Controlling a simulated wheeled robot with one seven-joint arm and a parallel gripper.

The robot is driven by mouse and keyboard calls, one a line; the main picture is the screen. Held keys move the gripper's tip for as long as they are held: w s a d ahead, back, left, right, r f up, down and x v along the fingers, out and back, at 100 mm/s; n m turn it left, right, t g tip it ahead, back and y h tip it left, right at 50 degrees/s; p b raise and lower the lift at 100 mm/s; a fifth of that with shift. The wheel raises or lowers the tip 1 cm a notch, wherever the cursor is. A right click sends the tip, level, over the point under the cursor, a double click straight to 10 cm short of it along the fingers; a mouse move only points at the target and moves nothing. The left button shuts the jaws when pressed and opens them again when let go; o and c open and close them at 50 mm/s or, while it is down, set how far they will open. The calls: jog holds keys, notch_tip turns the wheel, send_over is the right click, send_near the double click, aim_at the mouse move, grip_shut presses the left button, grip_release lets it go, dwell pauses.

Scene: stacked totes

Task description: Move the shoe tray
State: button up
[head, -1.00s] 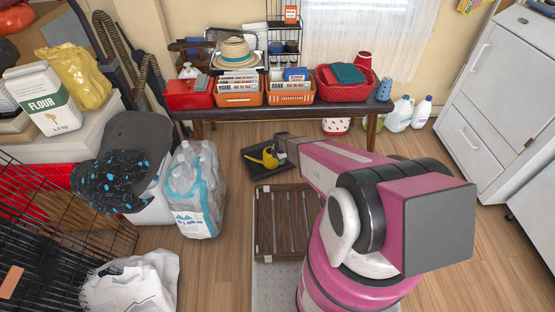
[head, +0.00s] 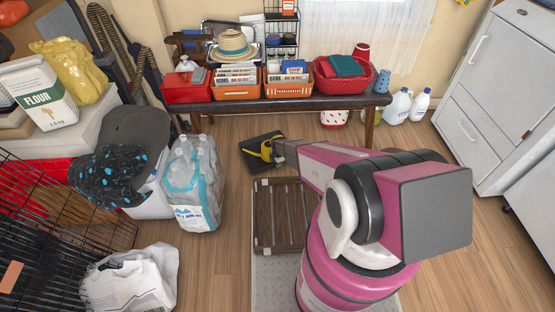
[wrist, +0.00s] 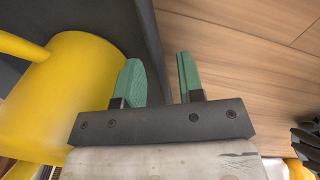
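The shoe tray (head: 251,163) is a dark, shallow tray on the floor in front of the bench. A yellow watering can (head: 265,151) is in it. My gripper (head: 274,150) is at the tray's right side in the head view, its fingers too small to make out there. In the wrist view my gripper (wrist: 160,80) has its two green fingers apart. The tray's dark wall (wrist: 148,35) runs between them, with the yellow can (wrist: 60,95) on the left and wood floor on the right. A gap shows between wall and right finger.
A brown slatted rack (head: 283,215) lies on the floor just in front of the tray. A bench (head: 340,103) with baskets stands behind it. A bag of bottles (head: 192,185) stands to the left. Bare floor lies between bag and tray.

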jog(key=shift+f, duration=0.4)
grip_shut()
jog(key=shift+w, duration=0.1)
